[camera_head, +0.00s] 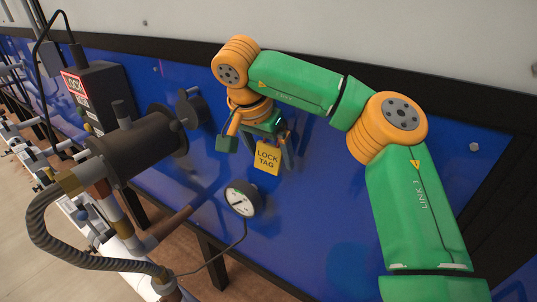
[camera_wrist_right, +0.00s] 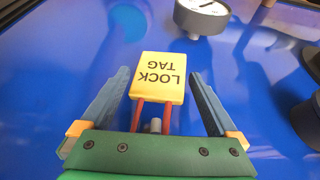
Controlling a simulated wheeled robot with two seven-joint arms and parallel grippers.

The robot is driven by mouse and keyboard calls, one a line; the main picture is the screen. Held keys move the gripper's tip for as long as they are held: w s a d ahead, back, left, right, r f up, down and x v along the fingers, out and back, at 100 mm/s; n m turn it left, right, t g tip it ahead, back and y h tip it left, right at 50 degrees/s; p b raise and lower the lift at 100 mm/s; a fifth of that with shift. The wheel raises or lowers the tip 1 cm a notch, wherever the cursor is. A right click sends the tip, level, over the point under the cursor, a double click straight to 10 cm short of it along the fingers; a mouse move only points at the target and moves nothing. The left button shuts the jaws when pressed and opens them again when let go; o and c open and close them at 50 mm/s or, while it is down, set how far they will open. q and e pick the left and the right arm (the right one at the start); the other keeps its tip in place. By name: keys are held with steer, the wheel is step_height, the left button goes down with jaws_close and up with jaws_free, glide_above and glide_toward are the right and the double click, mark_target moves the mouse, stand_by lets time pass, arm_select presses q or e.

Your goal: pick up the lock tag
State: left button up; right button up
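The yellow lock tag (camera_head: 267,158) hangs in front of the blue panel, in the middle of the head view, with "LOCK TAG" in dark letters. In the right wrist view the lock tag (camera_wrist_right: 160,78) appears upside down, with two red strips running from it toward my gripper's palm. My right gripper (camera_head: 265,143) is at the tag. In the wrist view its two grey fingers (camera_wrist_right: 158,85) stand apart on either side of the tag and strips, with visible gaps. I cannot see what the strips hang from. My left gripper is not in view.
A round gauge (camera_head: 241,200) sits just below the tag; it also shows in the wrist view (camera_wrist_right: 201,14). A dark cylinder with a valve (camera_head: 140,147) and a ribbed hose (camera_head: 50,240) stand at left. A black LOCK box (camera_head: 98,90) is behind them. The blue panel (camera_head: 330,210) is clear to the right.

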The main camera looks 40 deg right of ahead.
steer(key=shift+s+d, duration=0.1)
steer(key=shift+s, duration=0.1)
jaws_close()
steer(key=shift+w, duration=0.1)
steer(key=shift+r, duration=0.2)
steer(key=a, duration=0.1)
steer(key=b, duration=0.1)
steer(key=s+a, duration=0.1)
steer(key=shift+a+r+b, duration=0.3)
steer(key=shift+b, duration=0.1)
steer(key=s+a, duration=0.3)
steer(key=a, duration=0.4)
steer(key=s+a+b, duration=0.1)
steer(key=s+a, duration=0.2)
steer(key=a, duration=0.4)
steer(key=shift+r, duration=0.25)
